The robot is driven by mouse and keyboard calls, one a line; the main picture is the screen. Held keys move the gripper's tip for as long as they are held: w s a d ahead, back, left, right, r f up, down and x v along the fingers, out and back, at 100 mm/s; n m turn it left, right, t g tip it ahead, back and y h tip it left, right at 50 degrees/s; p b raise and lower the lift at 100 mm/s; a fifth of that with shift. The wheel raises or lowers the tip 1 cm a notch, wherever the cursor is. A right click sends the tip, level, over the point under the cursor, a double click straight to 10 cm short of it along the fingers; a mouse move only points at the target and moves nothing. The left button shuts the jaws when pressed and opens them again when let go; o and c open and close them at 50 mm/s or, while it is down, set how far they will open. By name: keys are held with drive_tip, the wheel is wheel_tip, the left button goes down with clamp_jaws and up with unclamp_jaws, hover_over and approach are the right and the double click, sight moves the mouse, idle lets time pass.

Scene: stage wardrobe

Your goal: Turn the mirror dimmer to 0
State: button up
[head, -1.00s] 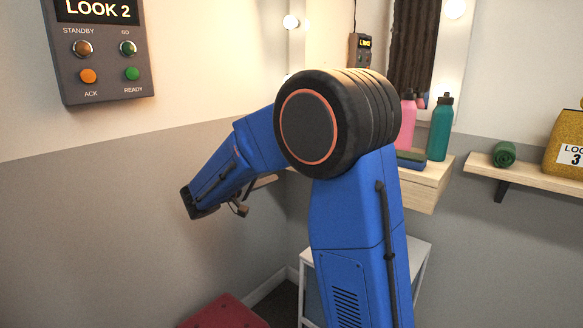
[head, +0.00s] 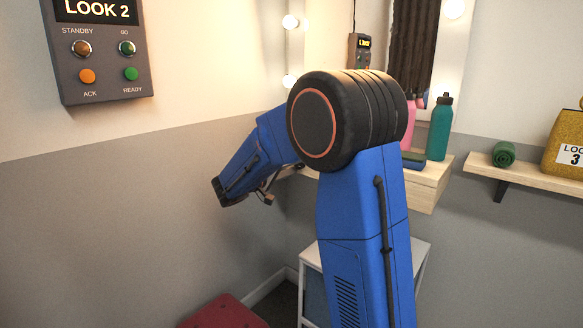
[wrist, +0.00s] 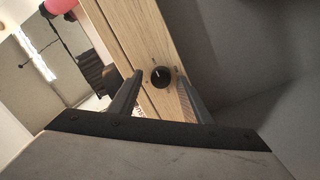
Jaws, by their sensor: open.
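The mirror dimmer (wrist: 161,77) is a round black knob with a light pointer line, on the wooden front of the dressing shelf (wrist: 133,40) in the wrist view. Small marks surround it; their numbers are too small to read. My gripper (wrist: 160,84) is open, with one finger to each side of the knob in the picture. I cannot tell whether the fingertips reach the knob or are short of it. In the head view my blue arm hides the knob, and the gripper itself is not clearly seen there.
The wooden shelf (head: 428,186) also shows in the head view, holding a teal bottle (head: 440,130) and a pink bottle (head: 409,125). A grey cue panel (head: 100,50) hangs on the left wall. A red cushioned seat (head: 222,312) is low in front.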

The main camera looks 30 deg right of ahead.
drive_tip(key=c, duration=1)
drive_tip(key=shift+c, duration=0.2)
drive_tip(key=shift+s+n+t+h, duration=0.15)
drive_tip(key=shift+n+t, duration=0.35)
drive_tip(key=shift+n, duration=4.2)
drive_tip(key=shift+n+t+h, duration=0.15)
drive_tip(key=shift+n+t, duration=0.35)
drive_tip(key=shift+n, duration=4.2)
